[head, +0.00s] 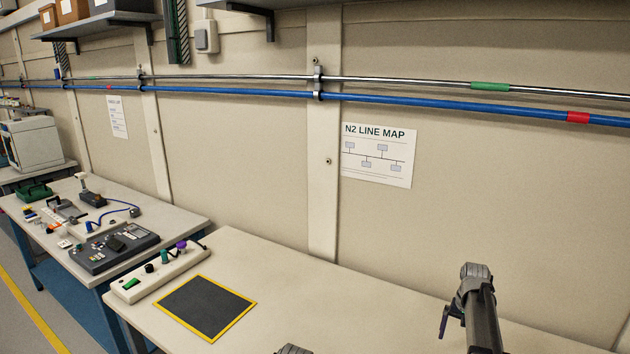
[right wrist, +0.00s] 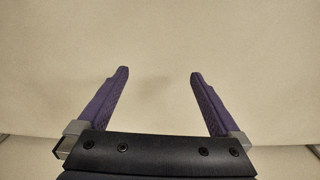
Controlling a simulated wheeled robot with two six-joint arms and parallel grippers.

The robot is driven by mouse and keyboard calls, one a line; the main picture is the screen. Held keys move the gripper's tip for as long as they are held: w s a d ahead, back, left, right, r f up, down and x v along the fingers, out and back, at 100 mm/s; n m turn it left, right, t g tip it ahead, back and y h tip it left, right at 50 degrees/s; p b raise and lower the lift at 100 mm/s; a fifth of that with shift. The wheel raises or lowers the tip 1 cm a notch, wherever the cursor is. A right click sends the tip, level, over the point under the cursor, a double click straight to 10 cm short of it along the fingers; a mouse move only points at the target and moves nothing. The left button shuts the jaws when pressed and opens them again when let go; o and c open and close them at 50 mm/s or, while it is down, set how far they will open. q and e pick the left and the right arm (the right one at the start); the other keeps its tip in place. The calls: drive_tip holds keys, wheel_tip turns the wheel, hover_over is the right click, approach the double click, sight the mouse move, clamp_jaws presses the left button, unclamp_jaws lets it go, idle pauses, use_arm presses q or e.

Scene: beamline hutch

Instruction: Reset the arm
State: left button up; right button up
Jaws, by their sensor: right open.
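My right arm rises at the lower right of the head view, over the near table. Only a plain pale surface shows beyond the fingers. My left gripper is not in view.
The near table (head: 330,300) holds a yellow-edged dark mat (head: 206,307) and a white control strip with knobs (head: 160,272). A second table (head: 165,219) at left carries a dark panel (head: 115,247) and small parts. Blue pipe (head: 420,102) runs along the wall.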

sight(455, 349)
drive_tip(key=w+f+b, duration=0.1)
drive_tip(key=w+d+f+b, duration=0.1)
drive_tip(key=f, duration=0.1)
drive_tip(key=w+d+f+b, duration=0.1)
drive_tip(key=f+b, duration=0.1)
drive_tip(key=shift+w+d, duration=0.1)
drive_tip(key=shift+w, duration=0.1)
drive_tip(key=shift+s, duration=0.1)
